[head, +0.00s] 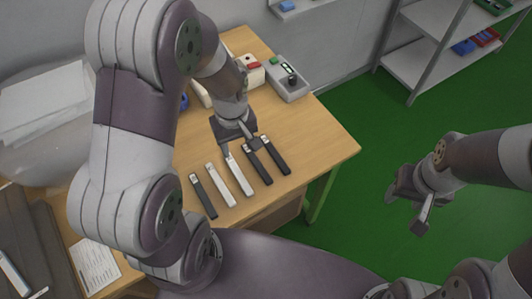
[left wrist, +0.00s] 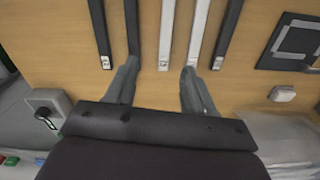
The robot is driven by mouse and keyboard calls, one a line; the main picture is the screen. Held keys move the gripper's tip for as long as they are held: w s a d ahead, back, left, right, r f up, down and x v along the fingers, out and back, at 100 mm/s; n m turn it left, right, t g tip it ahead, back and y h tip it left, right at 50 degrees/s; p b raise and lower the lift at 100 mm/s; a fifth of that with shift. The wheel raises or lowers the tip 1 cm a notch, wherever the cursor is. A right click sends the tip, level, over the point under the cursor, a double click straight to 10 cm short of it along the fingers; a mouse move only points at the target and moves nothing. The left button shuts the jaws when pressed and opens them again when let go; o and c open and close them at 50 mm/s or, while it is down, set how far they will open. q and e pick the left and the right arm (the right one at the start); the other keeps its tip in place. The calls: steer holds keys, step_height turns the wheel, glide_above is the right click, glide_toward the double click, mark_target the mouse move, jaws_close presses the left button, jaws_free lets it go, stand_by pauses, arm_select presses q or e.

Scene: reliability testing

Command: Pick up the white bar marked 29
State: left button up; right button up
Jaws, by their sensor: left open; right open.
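Two white bars lie side by side on the wooden table, the outer one (head: 220,186) and the middle one (head: 238,172). In the left wrist view they are the middle white bar (left wrist: 167,30) and the other white bar (left wrist: 199,28). No number is legible, so I cannot tell which is marked 29. My left gripper (head: 240,150) is open and empty at the far ends of the bars. In the left wrist view its fingers (left wrist: 159,72) lie to either side of the middle white bar's end. My right gripper (head: 406,208) is open and empty, off the table above the green floor.
Dark bars flank the white ones: one (head: 203,196) on the left and two on the right, (head: 257,163) and (head: 275,155). A grey device (head: 289,80) stands at the back of the table (head: 325,140). A paper sheet (head: 95,266) lies front left. Shelves (head: 420,60) stand back right.

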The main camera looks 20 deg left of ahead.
arm_select(q)
steer(key=n, duration=0.1)
glide_above(238, 173)
steer(key=w, duration=0.1)
steer(key=f, duration=0.7)
steer(key=shift+d+f, duration=0.1)
steer(key=shift+d, duration=0.1)
steer(key=f, duration=0.3)
steer(key=s+f, duration=0.1)
steer(key=f, duration=0.1)
steer(key=shift+s+a, duration=0.1)
steer(key=shift+a, duration=0.15)
steer(key=shift+f, duration=0.15)
jaws_close()
